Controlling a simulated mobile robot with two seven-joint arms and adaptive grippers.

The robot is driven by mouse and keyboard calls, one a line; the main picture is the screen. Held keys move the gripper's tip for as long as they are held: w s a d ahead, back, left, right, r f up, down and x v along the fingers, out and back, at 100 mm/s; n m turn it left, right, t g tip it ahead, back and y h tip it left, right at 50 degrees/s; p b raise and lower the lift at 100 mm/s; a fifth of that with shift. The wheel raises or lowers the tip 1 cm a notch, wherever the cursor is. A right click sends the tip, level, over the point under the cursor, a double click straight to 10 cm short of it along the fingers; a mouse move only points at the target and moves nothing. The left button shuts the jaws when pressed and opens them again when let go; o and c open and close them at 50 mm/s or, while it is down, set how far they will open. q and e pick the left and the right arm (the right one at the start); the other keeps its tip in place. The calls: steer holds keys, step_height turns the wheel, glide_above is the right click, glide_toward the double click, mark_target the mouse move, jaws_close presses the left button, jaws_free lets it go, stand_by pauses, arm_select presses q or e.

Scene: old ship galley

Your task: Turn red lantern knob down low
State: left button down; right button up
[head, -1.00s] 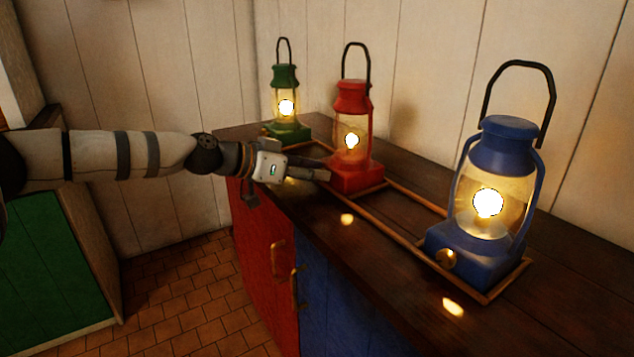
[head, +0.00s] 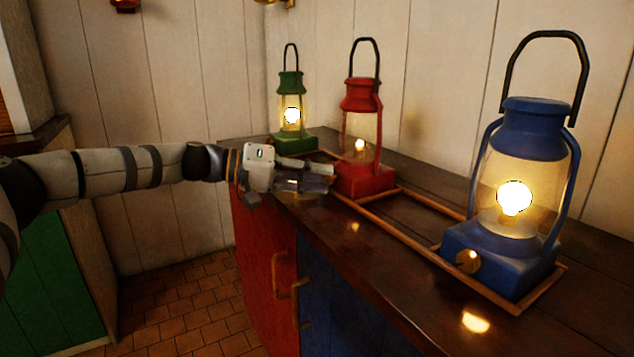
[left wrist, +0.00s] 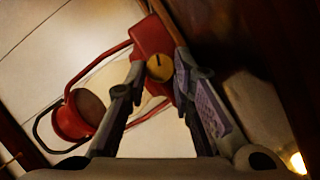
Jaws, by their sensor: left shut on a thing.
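The red lantern (head: 366,183) stands upright on the wooden counter, between the green and the blue lantern. Its flame is small and dimmer than the flames of the other two. My left gripper (head: 331,180) is at the front of its base, reaching in from the left. In the left wrist view, the red lantern's base (left wrist: 152,38) lies ahead, and its round brass knob (left wrist: 160,67) with a dark mark sits between my fingertips (left wrist: 163,76). The gripper is shut on this knob. In the head view the gripper hides the knob. My right gripper is not in view.
The green lantern (head: 292,142) stands behind, brightly lit. The blue lantern (head: 513,265), with a brass knob (head: 467,262), stands front right, also bright. Low wooden rails (head: 412,232) run along the counter around the lanterns. Red and blue cupboard doors with handles are below the counter (head: 385,275).

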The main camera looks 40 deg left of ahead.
arm_select(q)
steer(key=shift+f+n+h+b, duration=0.15)
steer(key=shift+n+h+b, duration=0.2)
steer(key=shift+n, duration=0.35)
steer(key=c, duration=1.7)
jaws_free()
steer(key=shift+o, duration=0.2)
steer(key=v, duration=1.2)
steer(key=shift+f, duration=0.15)
